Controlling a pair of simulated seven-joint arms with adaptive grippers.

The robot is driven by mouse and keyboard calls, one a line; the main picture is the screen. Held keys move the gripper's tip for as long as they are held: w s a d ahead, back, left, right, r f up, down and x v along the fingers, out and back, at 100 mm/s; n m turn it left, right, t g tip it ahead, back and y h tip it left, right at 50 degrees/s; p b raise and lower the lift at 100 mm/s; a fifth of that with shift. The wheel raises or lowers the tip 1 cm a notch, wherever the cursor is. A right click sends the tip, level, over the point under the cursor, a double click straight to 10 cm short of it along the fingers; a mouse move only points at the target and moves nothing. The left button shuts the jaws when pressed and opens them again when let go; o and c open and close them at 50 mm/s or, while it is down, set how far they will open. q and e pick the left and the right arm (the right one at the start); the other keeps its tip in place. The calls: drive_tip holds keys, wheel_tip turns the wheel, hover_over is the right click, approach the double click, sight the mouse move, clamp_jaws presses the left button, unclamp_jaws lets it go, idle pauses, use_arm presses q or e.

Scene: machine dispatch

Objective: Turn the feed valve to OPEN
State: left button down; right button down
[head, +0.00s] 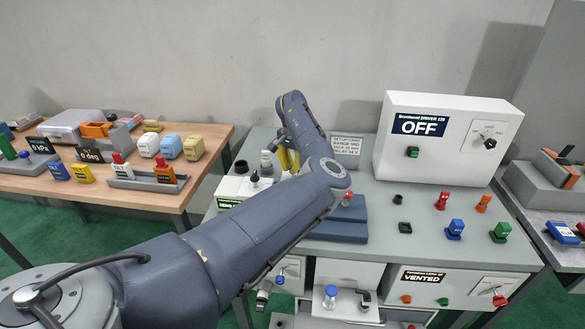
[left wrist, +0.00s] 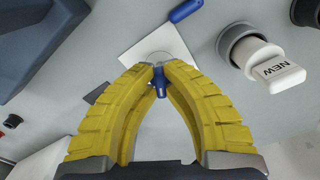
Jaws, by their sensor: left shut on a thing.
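My left gripper (head: 288,160) is over the far left part of the grey bench, mostly hidden by my own arm in the head view. In the left wrist view its yellow fingers (left wrist: 159,76) come together at the tips, shut on a small blue handle (left wrist: 160,88). A pale square plate (left wrist: 142,38) lies just beyond the fingertips. No label naming the feed valve or its OPEN mark is readable, so I cannot tell the valve's position. My right gripper is not in view.
A white part marked NEW (left wrist: 280,74) sits in a grey round socket close to the right finger. A dark blue stepped block (head: 335,230) stands near my forearm. A white cabinet reading OFF (head: 440,140) rises at the back right. Several coloured plugs stand before it.

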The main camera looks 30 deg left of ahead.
use_arm(q)
drive_tip(key=shift+a+m, duration=0.1)
drive_tip(key=shift+m, duration=1.5)
drive_tip(key=c, duration=1.5)
unclamp_jaws()
wheel_tip(320, 180, up, 12)
